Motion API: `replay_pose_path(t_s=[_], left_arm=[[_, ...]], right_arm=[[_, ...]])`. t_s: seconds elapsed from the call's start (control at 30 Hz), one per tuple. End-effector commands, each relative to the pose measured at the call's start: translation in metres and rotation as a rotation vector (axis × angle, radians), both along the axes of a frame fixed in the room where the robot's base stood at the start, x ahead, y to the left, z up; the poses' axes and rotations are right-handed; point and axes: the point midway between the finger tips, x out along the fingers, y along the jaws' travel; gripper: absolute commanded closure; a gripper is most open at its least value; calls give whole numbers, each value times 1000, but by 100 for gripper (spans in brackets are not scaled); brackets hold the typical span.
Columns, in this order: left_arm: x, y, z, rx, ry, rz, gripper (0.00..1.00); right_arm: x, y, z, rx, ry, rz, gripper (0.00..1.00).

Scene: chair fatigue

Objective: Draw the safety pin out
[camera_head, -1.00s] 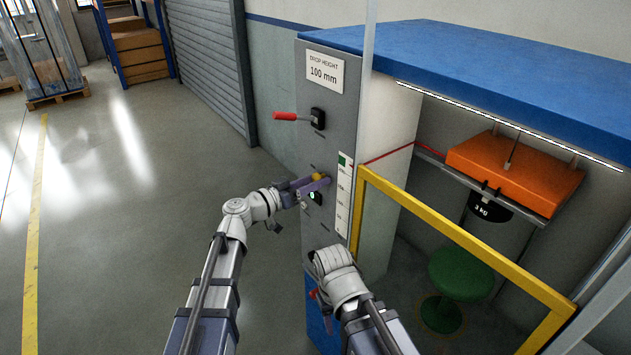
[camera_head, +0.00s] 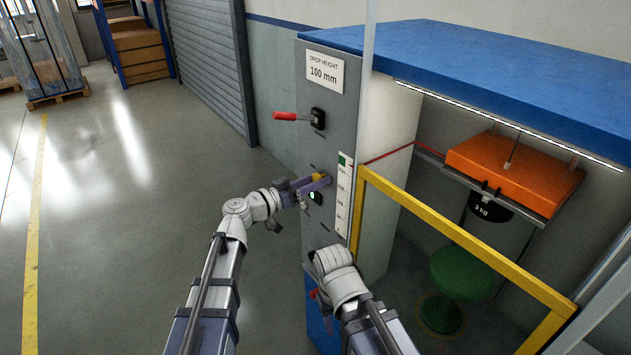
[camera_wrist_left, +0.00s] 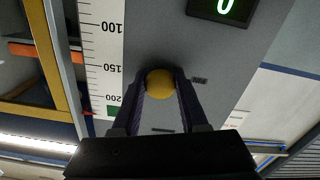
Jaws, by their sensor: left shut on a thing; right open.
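The safety pin shows as a round yellow knob (camera_head: 318,177) on the grey front panel (camera_head: 328,130) of the test rig. It also shows in the left wrist view (camera_wrist_left: 160,83), between two dark purple fingers. My left gripper (camera_head: 312,184) is shut on this knob, with one finger on each side. The pin's shaft is hidden behind the knob. My right gripper (camera_head: 324,302) is low in front of the panel, away from the pin. It is open, but its wrist hides most of it.
A red-handled lever (camera_head: 290,117) sticks out above the pin. A small display (camera_wrist_left: 224,8) reading 0 and a scale strip (camera_head: 344,195) flank it. A yellow guard frame (camera_head: 450,232) fences the bay with an orange weight (camera_head: 512,170) above a green stool (camera_head: 461,273).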

Motion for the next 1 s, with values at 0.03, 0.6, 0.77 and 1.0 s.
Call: replay_pose_path(t_s=[0.03, 0.6, 0.77, 1.0], left_arm=[[0, 0, 0, 0, 0, 0, 100], [-38, 51, 0, 0, 0, 4, 100], [-44, 60, 0, 0, 0, 1, 100], [-44, 61, 0, 1, 1, 1, 100]], right_arm=[[0, 0, 0, 0, 0, 0, 50], [0, 0, 0, 0, 0, 0, 50], [0, 0, 0, 0, 0, 0, 50], [0, 0, 0, 0, 0, 0, 50]])
